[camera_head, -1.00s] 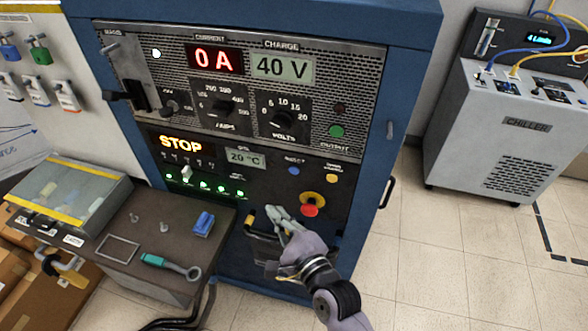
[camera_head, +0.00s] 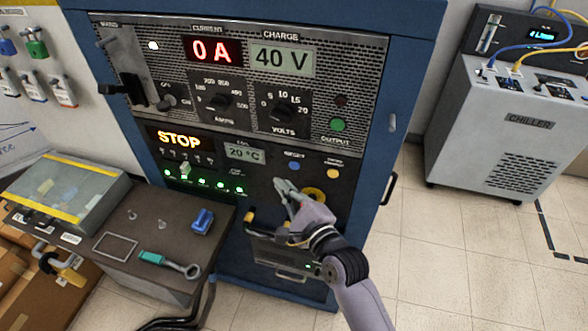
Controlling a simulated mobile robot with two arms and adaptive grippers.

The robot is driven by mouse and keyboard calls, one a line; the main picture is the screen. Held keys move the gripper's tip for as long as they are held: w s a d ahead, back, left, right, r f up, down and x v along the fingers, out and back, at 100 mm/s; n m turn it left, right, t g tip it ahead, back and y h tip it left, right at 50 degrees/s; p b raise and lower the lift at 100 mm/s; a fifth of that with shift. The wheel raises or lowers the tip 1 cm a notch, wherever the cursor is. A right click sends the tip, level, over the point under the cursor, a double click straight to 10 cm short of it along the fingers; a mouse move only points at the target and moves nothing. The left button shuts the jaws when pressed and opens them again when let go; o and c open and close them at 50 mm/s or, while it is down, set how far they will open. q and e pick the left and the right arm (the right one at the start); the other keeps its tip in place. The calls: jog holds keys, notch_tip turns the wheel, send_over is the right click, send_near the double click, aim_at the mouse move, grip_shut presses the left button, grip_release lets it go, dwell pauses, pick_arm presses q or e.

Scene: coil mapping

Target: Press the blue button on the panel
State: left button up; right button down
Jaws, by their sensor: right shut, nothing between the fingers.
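The blue button (camera_head: 294,166) is a small round button on the lower black panel (camera_head: 262,184) of the blue cabinet, right of the 20 °C display. My right gripper (camera_head: 281,184) is shut and empty. In the picture its fingertips show just below and slightly left of the blue button, with a small gap between. Whether the tips touch the panel, I cannot tell. A yellow button (camera_head: 333,174) sits right of the blue one. The yellow ring of the emergency stop (camera_head: 314,194) is partly hidden behind my gripper, and its red cap is hidden. My left gripper is not in view.
The blue cabinet (camera_head: 408,70) has a STOP display (camera_head: 179,140), knobs and a green button (camera_head: 338,125) above. A side table (camera_head: 125,275) with a wrench (camera_head: 170,262) and a blue block (camera_head: 203,221) stands lower left. A chiller (camera_head: 510,130) stands right, with clear floor before it.

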aim_at(279, 159)
jog(key=w, duration=0.1)
jog(key=w+d, duration=0.1)
jog(key=w, duration=0.1)
jog(key=shift+w, duration=0.15)
jog(key=shift+w+d, duration=0.1)
dwell(1.4)
jog(key=shift+w+d, duration=0.1)
jog(key=shift+w, duration=0.2)
jog(key=shift+w+d, duration=0.1)
jog(key=shift+w, duration=0.25)
dwell(0.6)
jog(key=shift+s, duration=0.15)
jog(key=shift+s+a+p, duration=0.25)
jog(key=shift+s+p, duration=0.3)
jog(key=shift+s, duration=0.1)
